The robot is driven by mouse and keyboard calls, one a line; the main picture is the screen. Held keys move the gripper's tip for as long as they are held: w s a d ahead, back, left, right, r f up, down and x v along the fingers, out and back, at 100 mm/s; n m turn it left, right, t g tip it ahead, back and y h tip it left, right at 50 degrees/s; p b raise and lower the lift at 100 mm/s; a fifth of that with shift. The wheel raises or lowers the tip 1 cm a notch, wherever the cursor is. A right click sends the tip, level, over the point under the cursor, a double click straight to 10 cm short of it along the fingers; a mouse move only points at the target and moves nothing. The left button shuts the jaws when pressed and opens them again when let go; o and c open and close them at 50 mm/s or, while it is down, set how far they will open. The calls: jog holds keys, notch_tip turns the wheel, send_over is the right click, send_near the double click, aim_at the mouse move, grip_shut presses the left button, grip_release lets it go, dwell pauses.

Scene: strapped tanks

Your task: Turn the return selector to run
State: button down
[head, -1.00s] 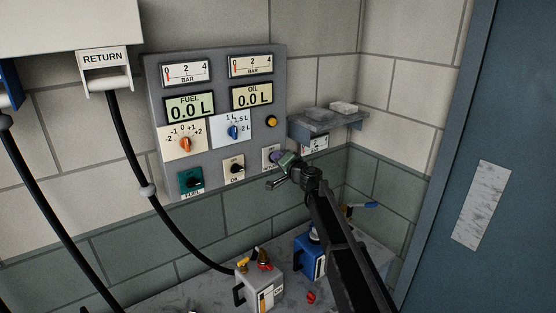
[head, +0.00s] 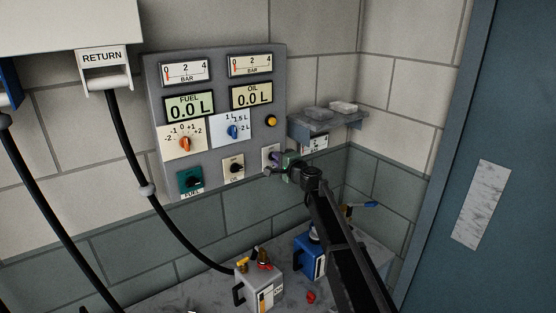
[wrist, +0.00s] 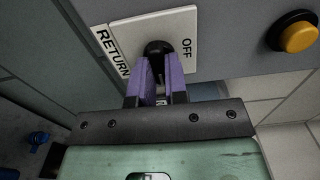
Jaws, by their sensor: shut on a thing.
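The return selector (wrist: 158,48) is a black knob on a white plate (wrist: 182,22) marked RETURN and OFF in the wrist view. My gripper (wrist: 160,68) has its two purple fingers shut on the knob, which hides part of it and of the plate's lower side. No run mark shows on the visible part of the plate. In the head view my gripper (head: 277,160) is at the lower right of the grey panel, in front of the selector's plate (head: 266,153).
The grey panel (head: 215,157) also bears gauges, displays, an orange knob (head: 185,144), a blue knob (head: 233,131) and a yellow button (head: 271,121). A shelf (head: 330,122) juts out right of my gripper. A grey can (head: 258,290) and a blue can (head: 309,258) stand below.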

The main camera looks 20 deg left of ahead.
dwell(0.3)
jog(key=c, duration=1.1)
grip_release()
jog(key=shift+c, duration=0.2)
jog(key=v, duration=1.1)
jog(key=shift+a, duration=0.1)
